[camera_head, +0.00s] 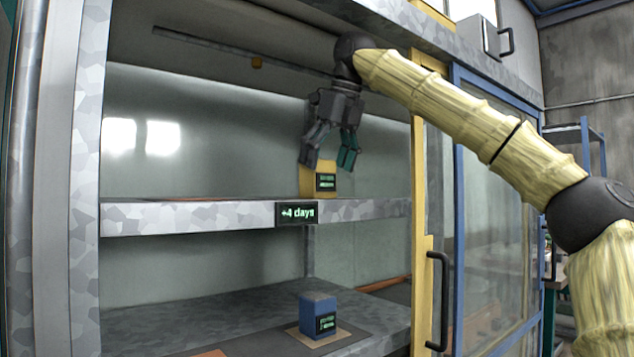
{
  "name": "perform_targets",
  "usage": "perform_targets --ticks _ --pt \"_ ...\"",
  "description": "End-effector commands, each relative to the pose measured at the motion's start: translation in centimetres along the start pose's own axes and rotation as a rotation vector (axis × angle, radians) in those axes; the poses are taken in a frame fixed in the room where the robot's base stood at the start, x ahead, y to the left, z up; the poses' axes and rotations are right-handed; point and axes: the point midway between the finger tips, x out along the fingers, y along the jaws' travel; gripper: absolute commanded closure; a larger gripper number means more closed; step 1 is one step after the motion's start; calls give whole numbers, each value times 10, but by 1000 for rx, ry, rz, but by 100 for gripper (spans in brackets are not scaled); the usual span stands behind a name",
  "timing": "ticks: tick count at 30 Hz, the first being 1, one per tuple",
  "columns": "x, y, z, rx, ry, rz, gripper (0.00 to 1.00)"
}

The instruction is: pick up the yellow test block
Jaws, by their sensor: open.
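The yellow test block (318,182) stands upright on the upper shelf (190,214) of the cabinet, near the shelf's front edge and above the "+4 days" label. It has a small dark label with green text on its front. My gripper (328,165) hangs over it from above, pointing down, with its dark fingers spread apart. The fingertips overlap the top of the block in this view. I cannot tell whether they touch it or stand in front of it. Nothing shows held between the fingers.
A blue block (317,312) with a dark label stands on the lower shelf (180,316). A yellow door post (422,230) and a blue-framed sliding glass door (490,210) with a black handle (437,300) are on the right.

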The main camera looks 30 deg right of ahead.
Motion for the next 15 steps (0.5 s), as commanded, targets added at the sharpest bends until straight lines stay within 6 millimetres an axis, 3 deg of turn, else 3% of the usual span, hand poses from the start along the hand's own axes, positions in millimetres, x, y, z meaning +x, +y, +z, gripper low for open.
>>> perform_targets --ticks 6,15 --pt "6 0 16 1 -1 0 20" --pt "28 0 15 -1 0 0 20"
